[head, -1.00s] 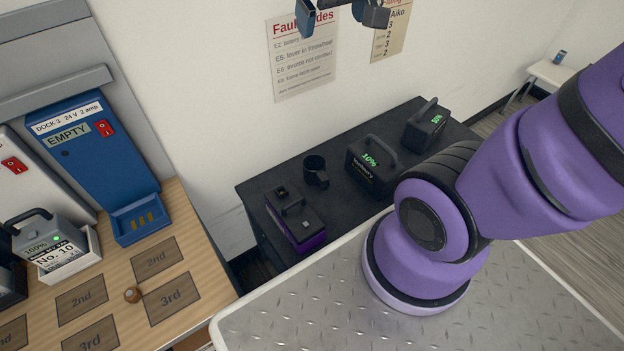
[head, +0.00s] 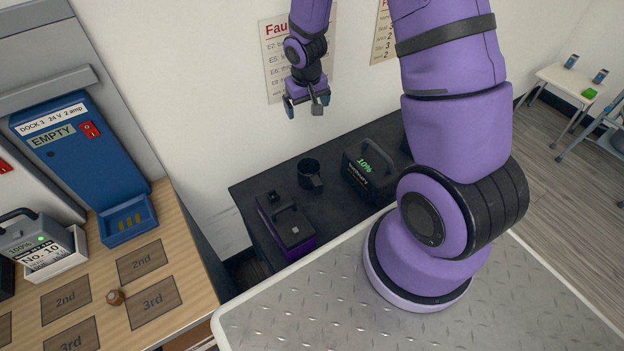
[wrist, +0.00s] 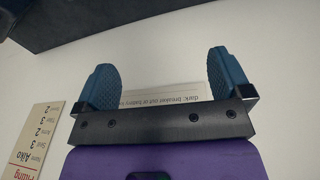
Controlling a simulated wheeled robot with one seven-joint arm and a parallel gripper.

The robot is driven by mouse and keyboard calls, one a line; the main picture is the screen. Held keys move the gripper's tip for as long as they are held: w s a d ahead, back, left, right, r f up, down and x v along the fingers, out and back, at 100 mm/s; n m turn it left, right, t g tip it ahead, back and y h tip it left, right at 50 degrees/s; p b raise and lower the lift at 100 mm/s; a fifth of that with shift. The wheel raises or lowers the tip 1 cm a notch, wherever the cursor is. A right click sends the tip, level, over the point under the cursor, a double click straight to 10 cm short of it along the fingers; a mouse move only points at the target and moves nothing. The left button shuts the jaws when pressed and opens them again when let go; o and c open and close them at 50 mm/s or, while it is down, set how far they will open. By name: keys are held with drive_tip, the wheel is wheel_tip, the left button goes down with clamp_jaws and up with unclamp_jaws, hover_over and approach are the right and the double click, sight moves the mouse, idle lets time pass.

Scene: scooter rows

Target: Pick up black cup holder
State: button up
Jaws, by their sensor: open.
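The black cup holder (head: 310,174) stands on the dark table (head: 243,196) against the wall, a round ring with a clamp-like part at its front right. My gripper (head: 307,106) is open and empty, in the air in front of the wall and above the cup holder. In the wrist view my gripper (wrist: 163,82) shows its two blue padded fingers spread apart with nothing between them. The cup holder cannot be made out in the wrist view.
Beside the cup holder are a purple-black battery (head: 287,226) at left and a 10% battery (head: 367,172) at right. A blue dock (head: 85,165) and wooden counter (head: 185,240) stand at left. A metal-plate surface (head: 330,310) lies in front.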

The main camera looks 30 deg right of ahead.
drive_tip(key=g+y, duration=0.1)
hover_over(314, 182)
drive_tip(key=w+d, duration=0.1)
drive_tip(key=w, duration=0.1)
wheel_tip(314, 182, down, 20)
drive_tip(key=shift+r, duration=0.15)
wheel_tip(314, 182, down, 4)
drive_tip(key=shift+f, duration=0.1)
drive_tip(key=shift+w+d+f, duration=0.1)
drive_tip(key=shift+d+f, duration=0.05)
drive_tip(key=shift+f, duration=3.1)
drive_tip(key=c, duration=1)
